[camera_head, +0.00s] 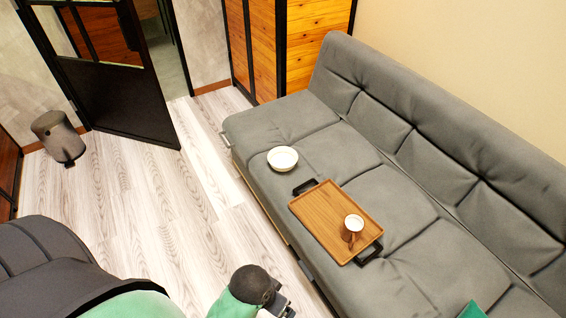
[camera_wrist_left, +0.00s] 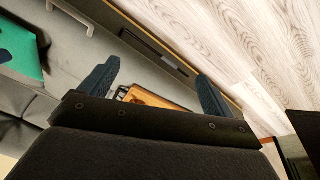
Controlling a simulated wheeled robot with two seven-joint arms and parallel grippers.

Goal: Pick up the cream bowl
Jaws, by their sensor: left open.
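The cream bowl (camera_head: 283,158) sits upright on the grey sofa seat, just beyond the far end of the wooden tray, in the head view. It looks empty and is not visible in the left wrist view. My left gripper (camera_head: 281,306) is at the bottom of the head view, by the sofa's front edge and well apart from the bowl. In the left wrist view my left gripper (camera_wrist_left: 155,84) is open and empty, with its two dark fingers spread. My right gripper is not in view.
The wooden tray (camera_head: 318,213) with black handles lies on the sofa (camera_head: 275,123) and carries a cup (camera_head: 354,223). It partly shows in the left wrist view (camera_wrist_left: 150,98). A green cushion (camera_head: 471,310) is at bottom right.

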